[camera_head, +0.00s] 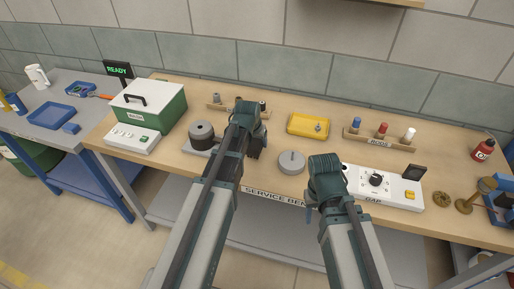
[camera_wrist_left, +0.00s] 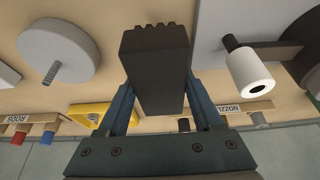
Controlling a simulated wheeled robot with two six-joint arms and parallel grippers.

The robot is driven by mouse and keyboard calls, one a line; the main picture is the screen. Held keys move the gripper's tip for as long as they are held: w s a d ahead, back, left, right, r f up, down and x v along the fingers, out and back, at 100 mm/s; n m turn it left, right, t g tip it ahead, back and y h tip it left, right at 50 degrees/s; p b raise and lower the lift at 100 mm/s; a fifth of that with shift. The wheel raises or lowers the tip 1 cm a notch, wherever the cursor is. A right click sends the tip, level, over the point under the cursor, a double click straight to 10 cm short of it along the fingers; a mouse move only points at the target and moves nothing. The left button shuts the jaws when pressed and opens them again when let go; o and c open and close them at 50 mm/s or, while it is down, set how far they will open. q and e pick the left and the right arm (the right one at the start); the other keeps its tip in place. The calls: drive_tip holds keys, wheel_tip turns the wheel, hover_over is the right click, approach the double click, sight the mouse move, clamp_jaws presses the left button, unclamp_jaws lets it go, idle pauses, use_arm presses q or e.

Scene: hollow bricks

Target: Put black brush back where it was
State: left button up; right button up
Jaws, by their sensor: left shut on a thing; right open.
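The black brush (camera_wrist_left: 158,65) is a dark block with a ridged end. In the left wrist view it sits between the blue fingers of my left gripper (camera_wrist_left: 155,105), which is shut on it. In the head view this gripper (camera_head: 252,142) is over the front middle of the bench, between the black round part and the grey disc. The brush is mostly hidden there by the wrist. My right gripper (camera_head: 318,195) is at the bench's front edge, left of the white control box. Its fingers are largely hidden, and nothing shows in it.
The grey disc (camera_head: 291,163) lies between my grippers. A black round part (camera_head: 201,133) stands on a grey plate at left. Behind are a small rack (camera_head: 223,106), a yellow tray (camera_head: 308,125) and a rods rack (camera_head: 378,140). A white control box (camera_head: 385,187) is at right.

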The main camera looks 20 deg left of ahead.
use_arm(q)
drive_tip(key=shift+f+b, duration=1.25)
drive_tip(key=shift+f, duration=0.35)
drive_tip(key=shift+f, duration=0.2)
drive_tip(key=o, duration=1)
drive_tip(key=shift+r, duration=0.1)
drive_tip(key=shift+o, duration=0.2)
drive_tip(key=shift+r, duration=0.15)
